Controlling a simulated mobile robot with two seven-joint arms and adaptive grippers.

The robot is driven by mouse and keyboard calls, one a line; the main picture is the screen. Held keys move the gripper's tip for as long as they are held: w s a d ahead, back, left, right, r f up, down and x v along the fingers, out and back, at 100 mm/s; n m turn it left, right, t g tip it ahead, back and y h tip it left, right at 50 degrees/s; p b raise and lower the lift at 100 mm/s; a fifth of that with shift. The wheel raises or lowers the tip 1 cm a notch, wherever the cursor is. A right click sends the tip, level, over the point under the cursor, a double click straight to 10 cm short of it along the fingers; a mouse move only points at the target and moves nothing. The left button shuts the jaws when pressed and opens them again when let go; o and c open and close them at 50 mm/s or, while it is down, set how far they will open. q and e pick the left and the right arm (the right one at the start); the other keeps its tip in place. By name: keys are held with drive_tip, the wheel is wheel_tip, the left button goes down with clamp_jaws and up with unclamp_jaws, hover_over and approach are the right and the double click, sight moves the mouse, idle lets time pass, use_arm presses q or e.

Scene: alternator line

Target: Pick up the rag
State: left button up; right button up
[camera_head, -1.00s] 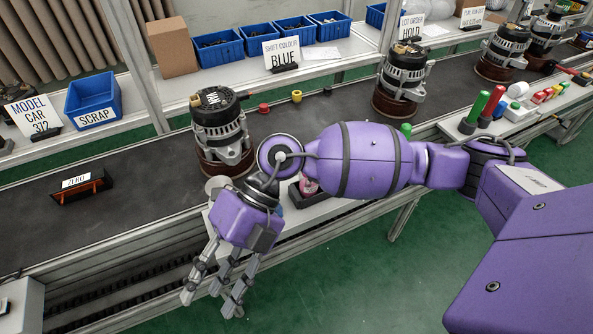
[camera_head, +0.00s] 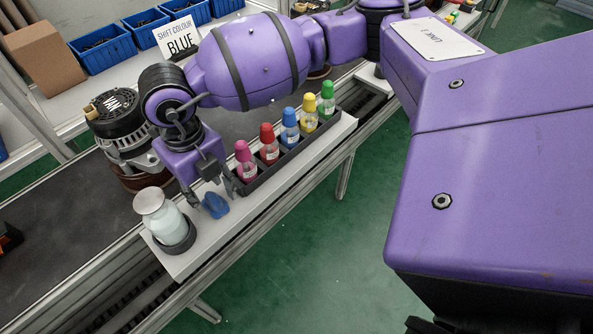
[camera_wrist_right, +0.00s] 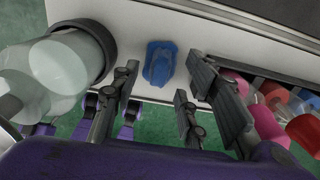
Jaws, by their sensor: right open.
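The rag (camera_head: 215,205) is a small crumpled blue cloth on a narrow white shelf (camera_head: 262,198) along the conveyor's front. It also shows in the right wrist view (camera_wrist_right: 159,62), near the top centre. My right gripper (camera_head: 211,192) points down over the shelf right by the rag. In the right wrist view its open fingers (camera_wrist_right: 163,75) stand on both sides of the rag, with a gap to each side. Nothing is held. How high the fingertips are above the shelf is hard to tell. My left gripper is not seen.
A pale jar (camera_head: 162,218) in a dark round holder stands left of the rag. A black rack with several coloured bottles, the pink one (camera_head: 246,165) nearest, stands on the right. An alternator (camera_head: 122,135) on the conveyor (camera_head: 62,215) is behind my gripper.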

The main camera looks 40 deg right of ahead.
wheel_tip(320, 180, down, 2)
drive_tip(key=shift+f, duration=0.1)
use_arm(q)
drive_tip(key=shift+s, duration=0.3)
use_arm(e)
drive_tip(key=shift+c, duration=0.2)
drive_tip(key=c, duration=0.8)
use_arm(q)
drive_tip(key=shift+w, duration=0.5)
use_arm(e)
clamp_jaws()
